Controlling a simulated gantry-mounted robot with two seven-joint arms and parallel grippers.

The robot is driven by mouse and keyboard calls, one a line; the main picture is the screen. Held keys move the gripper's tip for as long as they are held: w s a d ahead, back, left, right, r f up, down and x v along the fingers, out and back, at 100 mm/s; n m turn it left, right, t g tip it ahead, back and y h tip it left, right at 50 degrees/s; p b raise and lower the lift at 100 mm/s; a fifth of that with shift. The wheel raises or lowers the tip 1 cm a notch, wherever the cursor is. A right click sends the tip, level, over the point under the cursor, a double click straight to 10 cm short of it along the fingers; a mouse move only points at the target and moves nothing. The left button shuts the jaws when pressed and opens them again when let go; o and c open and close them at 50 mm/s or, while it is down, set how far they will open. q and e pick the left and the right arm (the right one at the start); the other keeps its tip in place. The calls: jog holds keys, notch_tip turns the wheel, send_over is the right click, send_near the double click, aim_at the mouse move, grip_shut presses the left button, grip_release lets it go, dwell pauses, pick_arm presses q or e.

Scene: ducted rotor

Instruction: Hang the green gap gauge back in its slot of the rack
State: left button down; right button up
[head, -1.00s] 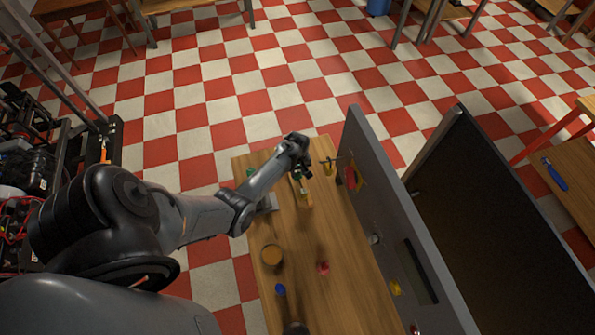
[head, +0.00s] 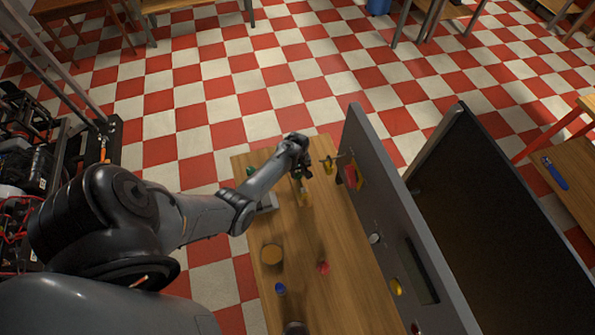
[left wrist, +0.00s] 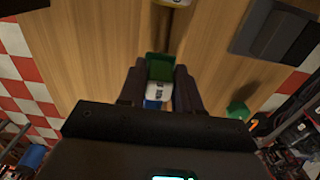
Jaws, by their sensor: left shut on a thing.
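My left gripper (head: 303,175) is above the wooden table near its far end, to the left of the upright grey panel. In the left wrist view the left gripper (left wrist: 159,88) is shut on the green gap gauge (left wrist: 160,67). The gauge's green end sticks out past the fingertips, with a white lettered part and a blue part between the fingers. A yellow piece (head: 328,166) hangs at a rod by the panel's far end. I cannot make out the rack's slot for certain.
The grey panel (head: 390,210) stands along the table's right side. An orange-brown round thing (head: 271,254), a blue piece (head: 280,288) and a red piece (head: 323,267) are on the nearer table. A grey block (left wrist: 272,32) and a green piece (left wrist: 237,111) lie right in the wrist view.

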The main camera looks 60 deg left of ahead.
pick_arm(q)
jog(key=shift+f, duration=0.4)
jog(key=shift+f+b, duration=0.5)
jog(key=shift+b, duration=0.1)
dwell(0.7)
jog(key=c, duration=0.7)
grip_release()
